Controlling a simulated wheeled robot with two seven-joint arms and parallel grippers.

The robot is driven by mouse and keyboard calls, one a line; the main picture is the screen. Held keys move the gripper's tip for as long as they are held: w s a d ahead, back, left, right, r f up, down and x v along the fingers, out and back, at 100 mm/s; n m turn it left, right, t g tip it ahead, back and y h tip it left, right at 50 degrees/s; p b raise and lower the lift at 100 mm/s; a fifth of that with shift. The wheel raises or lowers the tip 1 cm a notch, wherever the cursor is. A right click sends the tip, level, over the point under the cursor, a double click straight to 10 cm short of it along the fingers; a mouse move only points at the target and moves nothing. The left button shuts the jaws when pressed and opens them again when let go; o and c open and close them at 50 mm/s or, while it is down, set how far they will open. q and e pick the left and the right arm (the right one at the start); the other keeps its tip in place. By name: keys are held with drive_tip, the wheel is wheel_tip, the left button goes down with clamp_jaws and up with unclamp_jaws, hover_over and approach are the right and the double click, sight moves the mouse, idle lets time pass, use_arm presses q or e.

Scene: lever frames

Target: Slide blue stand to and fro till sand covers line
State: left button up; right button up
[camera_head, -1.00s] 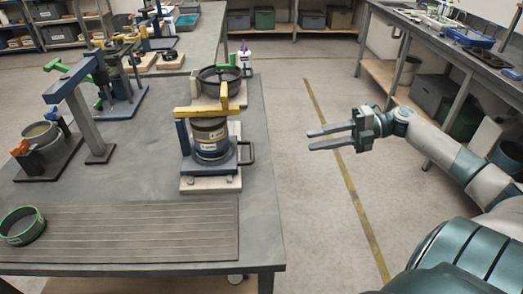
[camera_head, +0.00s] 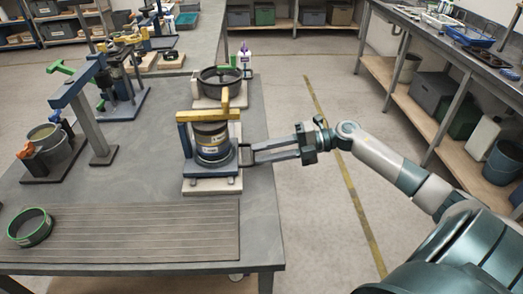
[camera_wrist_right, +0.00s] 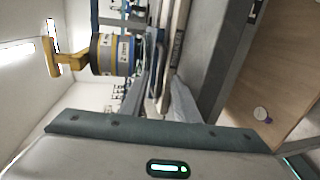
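The blue stand (camera_head: 197,170) sits on a pale base board (camera_head: 200,187) near the table's right edge. It bears a grey can with yellow and white labels (camera_head: 212,142). A yellow bar (camera_head: 195,116) lies across the can's top; the can also shows in the right wrist view (camera_wrist_right: 115,54). A dark loop handle (camera_wrist_right: 158,75) sticks out on the stand's right side. My right gripper (camera_head: 250,152) is open, its fingertips at this handle, which appears to lie between the fingers. I cannot make out sand or a line. My left gripper is not in view.
A dark pan (camera_head: 221,76) stands just behind the stand. A ribbed mat (camera_head: 140,235) lies in front, with a green-rimmed ring (camera_head: 30,228) at its left. A bucket (camera_head: 55,150) and a blue-topped post (camera_head: 95,130) stand at left. The floor right of the table is clear.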

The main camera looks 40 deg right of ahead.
drive_tip(key=shift+w+a+f, duration=0.1)
drive_tip(key=shift+w+a, duration=0.2)
drive_tip(key=shift+a, duration=0.2)
clamp_jaws()
